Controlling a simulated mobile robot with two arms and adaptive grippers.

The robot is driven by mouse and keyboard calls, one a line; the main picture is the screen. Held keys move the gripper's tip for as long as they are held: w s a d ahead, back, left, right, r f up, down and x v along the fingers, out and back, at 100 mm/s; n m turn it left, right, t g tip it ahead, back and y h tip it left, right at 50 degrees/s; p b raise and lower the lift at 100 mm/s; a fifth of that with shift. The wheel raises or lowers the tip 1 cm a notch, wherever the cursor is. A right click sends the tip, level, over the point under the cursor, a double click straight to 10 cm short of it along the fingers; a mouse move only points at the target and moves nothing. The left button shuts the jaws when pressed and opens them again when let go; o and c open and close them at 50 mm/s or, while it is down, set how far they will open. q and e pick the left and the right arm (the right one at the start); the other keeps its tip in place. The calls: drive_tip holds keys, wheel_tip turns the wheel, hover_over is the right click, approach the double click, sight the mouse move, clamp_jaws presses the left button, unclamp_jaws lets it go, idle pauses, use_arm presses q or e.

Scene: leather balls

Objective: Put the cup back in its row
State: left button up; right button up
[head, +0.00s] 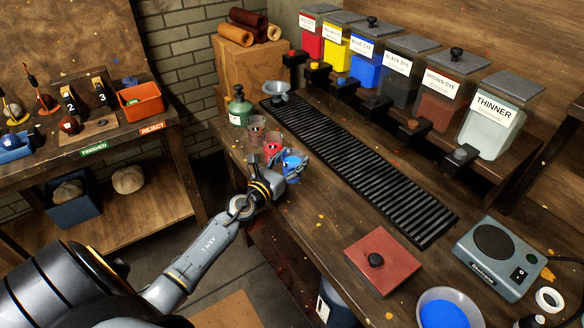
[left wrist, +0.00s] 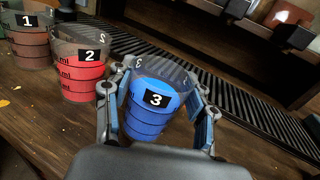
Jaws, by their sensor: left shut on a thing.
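In the left wrist view, cup 3 (left wrist: 157,98), a clear tapered cup with blue contents and a black label, stands between the fingers of my left gripper (left wrist: 158,112), which is shut on it. The cup looks tilted in this view. In the head view my left gripper (head: 287,167) and the blue cup (head: 293,161) are at the left end of the workbench. Cup 2 (left wrist: 80,67), with red contents, and cup 1 (left wrist: 30,40), with brown contents, stand in a line to its left. I cannot tell whether cup 3 touches the bench. My right gripper is not in view.
A black slatted drip tray (head: 355,170) runs beside the cups, below several dye dispensers (head: 395,80). A green bottle (head: 238,112) and a metal funnel (head: 277,90) stand beyond the cups.

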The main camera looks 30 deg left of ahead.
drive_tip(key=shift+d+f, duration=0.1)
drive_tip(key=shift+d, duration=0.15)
use_arm(q)
drive_tip(key=shift+f, duration=0.1)
drive_tip(key=shift+f, duration=0.15)
drive_tip(key=o, duration=1.4)
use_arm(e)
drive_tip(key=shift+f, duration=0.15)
